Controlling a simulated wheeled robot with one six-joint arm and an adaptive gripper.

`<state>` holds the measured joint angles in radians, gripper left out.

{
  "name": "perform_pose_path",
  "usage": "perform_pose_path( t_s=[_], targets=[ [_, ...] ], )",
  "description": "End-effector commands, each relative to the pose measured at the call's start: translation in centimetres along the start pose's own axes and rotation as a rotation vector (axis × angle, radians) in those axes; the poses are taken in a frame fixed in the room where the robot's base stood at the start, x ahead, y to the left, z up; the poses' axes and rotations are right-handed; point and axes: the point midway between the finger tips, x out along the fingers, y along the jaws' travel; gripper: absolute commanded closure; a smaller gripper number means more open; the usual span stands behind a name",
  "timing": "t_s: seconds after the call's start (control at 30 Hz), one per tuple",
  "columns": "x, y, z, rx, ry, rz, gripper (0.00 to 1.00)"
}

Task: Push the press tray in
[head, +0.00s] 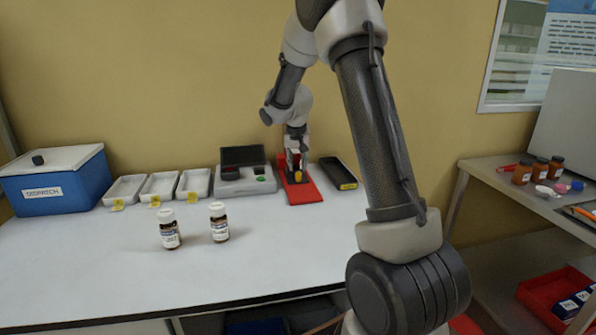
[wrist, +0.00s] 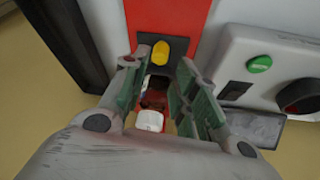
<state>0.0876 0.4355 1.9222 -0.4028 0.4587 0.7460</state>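The press stands on a red base plate (head: 303,192) at the back of the white table, with a yellow knob (head: 298,176) at its front. In the wrist view the red plate (wrist: 166,16) and yellow knob (wrist: 160,52) lie just beyond my fingertips. My gripper (wrist: 160,70) is at the press, fingers apart. Between the fingers, with gaps at both sides, a small white part (wrist: 149,120) and a dark red part show; I cannot tell whether they belong to the press or its tray. In the head view my arm's end partly covers the press, and the tray is not clearly distinguishable.
A grey instrument (head: 245,180) with a green button stands left of the press, and a black tray (head: 339,172) right of it. White trays (head: 160,187), a blue box (head: 60,182) and two bottles (head: 170,230) (head: 219,222) stand farther left. The table's front is clear.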

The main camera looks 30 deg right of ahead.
Motion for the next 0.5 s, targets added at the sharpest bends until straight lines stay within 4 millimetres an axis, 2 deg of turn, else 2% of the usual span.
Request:
perform_pose_path(
  t_s=[0.03,0.2,0.33,0.5],
  targets=[
    [-1.3,-0.1,-0.1,0.001,0.004,-0.003,0.71],
    [-4.4,0.0,0.0,0.001,0.001,-0.001,0.71],
    [-5.7,0.0,0.0,0.001,0.000,0.000,0.71],
    [-6.2,0.0,0.1,0.000,-0.003,0.001,0.71]
  ],
)
